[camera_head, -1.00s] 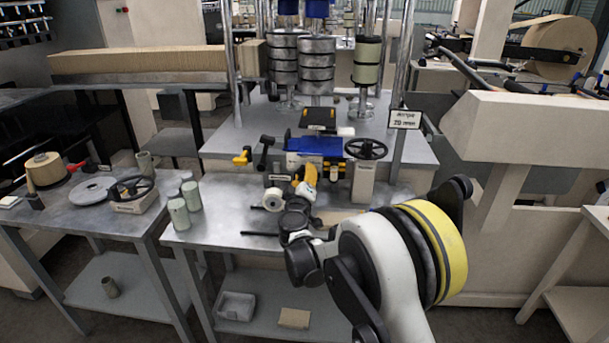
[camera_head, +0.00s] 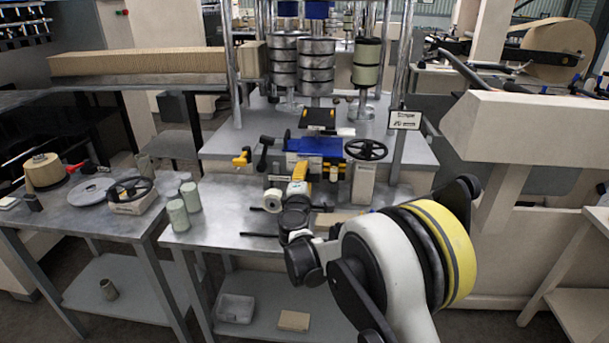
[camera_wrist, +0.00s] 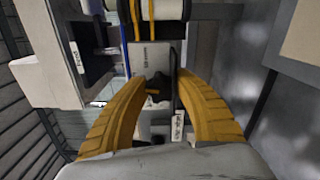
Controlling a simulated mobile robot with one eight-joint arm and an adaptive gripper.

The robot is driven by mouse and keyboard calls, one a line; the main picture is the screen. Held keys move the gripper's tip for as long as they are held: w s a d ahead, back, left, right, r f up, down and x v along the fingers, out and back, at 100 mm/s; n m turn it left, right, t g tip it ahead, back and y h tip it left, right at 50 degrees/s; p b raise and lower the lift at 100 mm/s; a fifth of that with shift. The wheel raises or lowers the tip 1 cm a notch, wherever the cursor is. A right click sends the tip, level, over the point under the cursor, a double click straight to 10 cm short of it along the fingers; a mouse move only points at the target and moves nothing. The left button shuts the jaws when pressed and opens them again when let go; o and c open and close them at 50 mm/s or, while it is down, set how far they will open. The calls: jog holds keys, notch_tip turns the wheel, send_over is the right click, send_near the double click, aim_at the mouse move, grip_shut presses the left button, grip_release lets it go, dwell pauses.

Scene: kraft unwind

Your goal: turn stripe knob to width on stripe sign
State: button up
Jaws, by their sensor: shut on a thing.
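The stripe sign (camera_head: 404,120) is a white placard with a black frame on a post at the right of the machine. Its print is too small to read surely now. My gripper (camera_head: 300,165) points at the front of the blue machine unit, and its yellow fingers sit below that unit. In the wrist view my gripper (camera_wrist: 158,82) has its two curved fingers closed around a small black knob (camera_wrist: 156,92), seemingly the stripe knob. In the head view my gripper and wrist hide the knob. A small label (camera_wrist: 178,127) sits close by; its text is unclear.
A black handwheel (camera_head: 366,149) stands just right of my gripper. A yellow handle (camera_head: 242,158) and a black ball lever (camera_head: 265,144) are to its left. Several grey-green cylinders (camera_head: 178,214) stand at the bench's left edge.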

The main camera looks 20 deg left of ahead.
jog(key=shift+n, duration=0.5)
jog(key=o, duration=1.3)
jog(key=shift+c, duration=0.2)
jog(key=shift+s, duration=0.15)
jog(key=v, duration=1.1)
jog(key=shift+s, duration=0.35)
jog(key=shift+d, duration=0.1)
